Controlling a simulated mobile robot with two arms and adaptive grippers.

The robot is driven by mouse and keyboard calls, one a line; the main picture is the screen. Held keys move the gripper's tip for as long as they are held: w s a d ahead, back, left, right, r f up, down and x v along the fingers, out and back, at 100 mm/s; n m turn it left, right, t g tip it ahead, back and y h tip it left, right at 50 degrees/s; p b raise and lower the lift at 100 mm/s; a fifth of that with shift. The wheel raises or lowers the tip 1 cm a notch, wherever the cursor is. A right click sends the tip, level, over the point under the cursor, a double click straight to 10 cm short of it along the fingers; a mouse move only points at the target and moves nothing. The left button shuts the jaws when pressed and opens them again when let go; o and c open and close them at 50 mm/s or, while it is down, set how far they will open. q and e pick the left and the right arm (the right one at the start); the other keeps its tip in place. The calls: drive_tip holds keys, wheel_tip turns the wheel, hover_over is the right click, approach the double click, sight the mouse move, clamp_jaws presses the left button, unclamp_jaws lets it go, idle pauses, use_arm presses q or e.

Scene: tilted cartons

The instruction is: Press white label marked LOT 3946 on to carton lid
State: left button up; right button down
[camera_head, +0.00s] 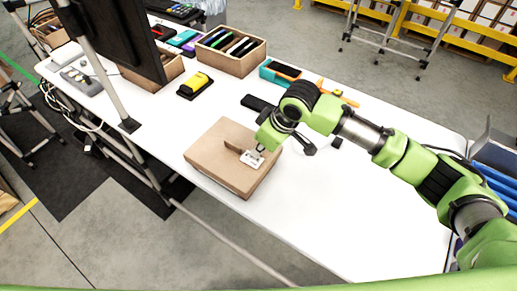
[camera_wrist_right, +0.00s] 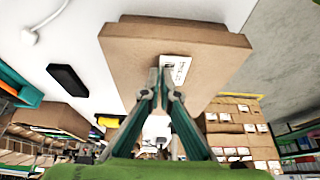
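The brown carton (camera_head: 215,158) lies on the white table, and its lid fills the upper middle of the right wrist view (camera_wrist_right: 128,50). The white label (camera_head: 250,161) is at the lid's near right part. It also shows in the right wrist view (camera_wrist_right: 178,66), with dark print too small to read. My right gripper (camera_head: 259,150) is over the lid at the label. Its fingertips (camera_wrist_right: 160,80) are close together and cover part of the label's edge. I cannot tell whether they touch it. My left gripper is in neither view.
A black device (camera_head: 257,104) lies behind the carton. A yellow and black item (camera_head: 195,85), an open box (camera_head: 232,52) of dark items and a teal tray (camera_head: 279,73) stand farther back. The table's front right (camera_head: 350,215) is clear.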

drive_tip(key=shift+f, duration=0.3)
idle(0.9)
drive_tip(key=c, duration=2.2)
unclamp_jaws()
drive_tip(key=p+v, duration=0.2)
drive_tip(key=v, duration=0.4)
drive_tip(key=w+a+p+v, duration=0.1)
drive_tip(key=p+v, duration=0.1)
drive_tip(key=v, duration=0.3)
drive_tip(key=a+r+p+v, duration=0.1)
drive_tip(key=p+v, duration=0.2)
drive_tip(key=v, duration=0.3)
drive_tip(key=shift+w+d+r, duration=0.1)
drive_tip(key=shift+w+r, duration=0.05)
drive_tip(key=shift+r, duration=0.15)
drive_tip(key=shift+f, duration=0.1)
